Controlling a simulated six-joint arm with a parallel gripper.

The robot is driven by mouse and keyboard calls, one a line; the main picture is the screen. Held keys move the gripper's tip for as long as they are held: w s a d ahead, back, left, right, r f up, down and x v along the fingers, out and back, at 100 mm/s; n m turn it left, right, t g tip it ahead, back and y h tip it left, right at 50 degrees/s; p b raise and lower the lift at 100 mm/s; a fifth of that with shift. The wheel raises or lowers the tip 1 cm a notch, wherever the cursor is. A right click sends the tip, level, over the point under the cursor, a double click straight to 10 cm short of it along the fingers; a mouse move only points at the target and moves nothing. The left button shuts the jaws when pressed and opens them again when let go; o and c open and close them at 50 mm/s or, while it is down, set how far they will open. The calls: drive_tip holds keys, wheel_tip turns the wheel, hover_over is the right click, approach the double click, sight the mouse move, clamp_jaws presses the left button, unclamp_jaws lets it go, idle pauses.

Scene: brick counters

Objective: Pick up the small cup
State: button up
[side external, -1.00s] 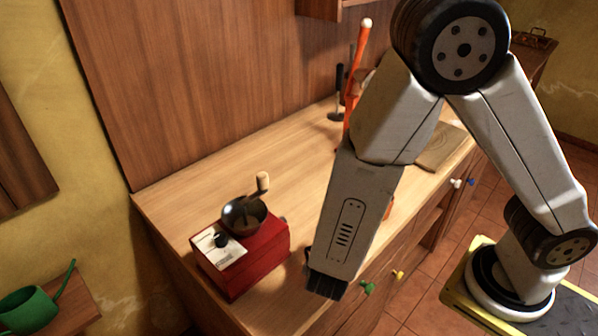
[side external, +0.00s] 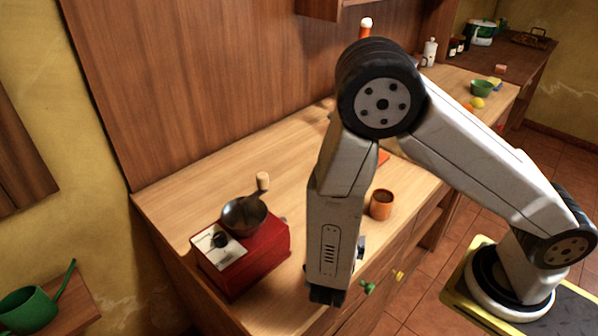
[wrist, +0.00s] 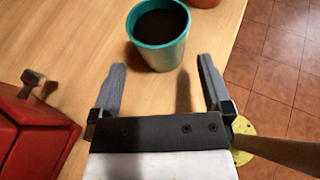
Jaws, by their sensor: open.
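A teal cup (wrist: 160,32) with dark contents stands upright on the wooden counter in the wrist view, just beyond my fingertips. In the side view my arm hides it. My gripper (wrist: 160,66) is open and empty, its fingers pointing toward the teal cup, one to each side of its base. A terracotta-orange cup (side external: 381,204) stands on the counter to the right of my forearm in the side view. An edge of an orange cup (wrist: 204,2) shows at the top of the wrist view, beyond the teal one. Which cup is the small one, I cannot tell.
A red coffee grinder (side external: 250,255) with a crank stands left of my gripper; its red side (wrist: 38,140) shows in the wrist view. The counter's front edge is close on the right. A green bowl (side external: 481,88) and a lemon (side external: 477,103) sit farther back.

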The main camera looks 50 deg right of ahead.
drive_tip(key=shift+w+d+f, duration=0.1)
drive_tip(key=shift+d, duration=0.15)
drive_tip(key=shift+x, duration=2.5)
drive_tip(key=c, duration=1.1)
drive_tip(key=shift+r, duration=5.05)
